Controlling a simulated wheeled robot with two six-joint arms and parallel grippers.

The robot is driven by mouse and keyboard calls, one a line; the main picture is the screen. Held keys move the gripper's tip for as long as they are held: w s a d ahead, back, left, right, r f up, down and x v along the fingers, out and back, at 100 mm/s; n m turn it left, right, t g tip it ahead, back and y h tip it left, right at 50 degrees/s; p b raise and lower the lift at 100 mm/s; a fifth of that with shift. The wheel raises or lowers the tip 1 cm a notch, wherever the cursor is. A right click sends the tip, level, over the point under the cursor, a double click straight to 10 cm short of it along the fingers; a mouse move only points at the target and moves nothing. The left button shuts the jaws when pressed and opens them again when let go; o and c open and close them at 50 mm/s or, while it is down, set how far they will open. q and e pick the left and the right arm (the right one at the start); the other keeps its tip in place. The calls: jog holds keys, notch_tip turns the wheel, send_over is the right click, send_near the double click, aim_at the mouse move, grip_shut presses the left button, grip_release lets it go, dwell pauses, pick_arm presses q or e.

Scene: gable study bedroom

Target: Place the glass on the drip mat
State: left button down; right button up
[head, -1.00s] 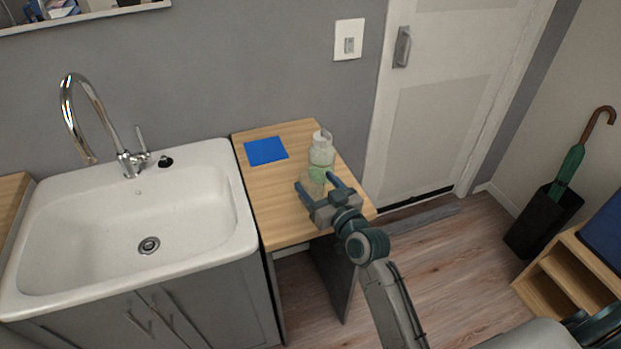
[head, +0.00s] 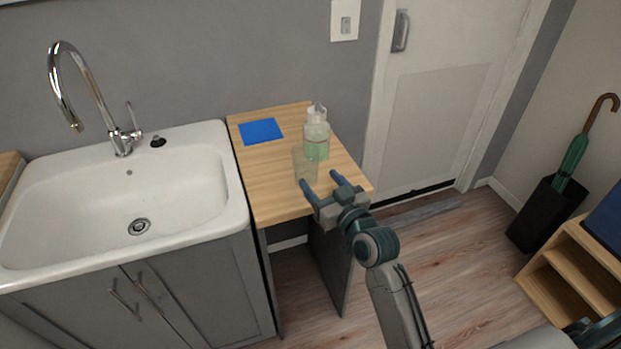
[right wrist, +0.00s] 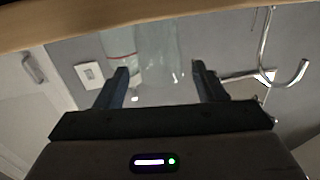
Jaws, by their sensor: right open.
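The clear glass (head: 304,164) stands on the wooden counter, in front of a soap bottle and toward the right edge. The drip mat (head: 261,131) is a flat blue square at the counter's back left; it is bare. My right gripper (head: 320,180) is open and empty, at the near right side of the glass, with its fingers pointing toward it. In the right wrist view the fingers (right wrist: 160,75) are spread apart, and the faint, see-through glass (right wrist: 158,50) shows between and beyond them. I cannot tell whether a finger touches it. My left gripper is not in view.
The pump bottle with pale green soap (head: 316,136) stands close behind the glass. A white sink (head: 185,185) with a tall chrome faucet (head: 90,90) adjoins the counter on the left. The counter (head: 265,185) is clear left of the glass.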

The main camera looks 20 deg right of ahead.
aim_at(312, 171)
jog(key=x, duration=0.4)
jog(key=shift+w+a, duration=0.1)
jog(key=shift+w, duration=0.1)
jog(key=shift+w+r+p, duration=0.1)
jog(key=shift+w+p, duration=0.2)
jog(key=shift+p, duration=0.1)
jog(key=p+x, duration=0.1)
jog(key=x, duration=0.3)
jog(key=shift+w, duration=0.4)
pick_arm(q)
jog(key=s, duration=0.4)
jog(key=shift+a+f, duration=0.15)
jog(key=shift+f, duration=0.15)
pick_arm(e)
jog(key=shift+s, duration=0.1)
jog(key=c, duration=0.8)
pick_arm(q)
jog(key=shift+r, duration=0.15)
pick_arm(e)
jog(key=shift+r, duration=0.1)
